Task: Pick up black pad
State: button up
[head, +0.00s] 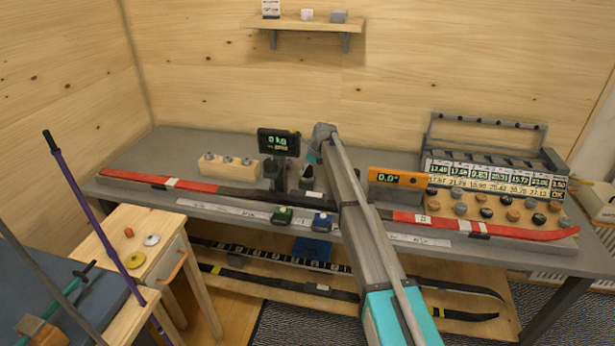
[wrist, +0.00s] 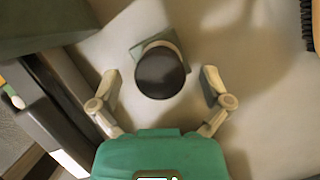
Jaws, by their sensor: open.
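In the wrist view, a round pad with a black top (wrist: 160,75) and a pale side sits over a grey-green square piece (wrist: 113,62) on a pale surface. My gripper (wrist: 160,82) is open, with one finger on each side of the black pad. Neither finger touches it as far as I can see.
The grey bench (head: 190,142) carries a red ski (head: 480,226), a display (head: 278,142), an orange level (head: 397,178) and a rack of dark and tan knobs (head: 487,213). In the wrist view, a dark bar (wrist: 55,105) lies left and bristles (wrist: 307,22) at upper right.

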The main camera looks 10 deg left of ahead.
jog(key=shift+a+f, duration=0.1)
jog(key=shift+f, duration=0.15)
dwell(0.4)
jog(key=c, duration=1.1)
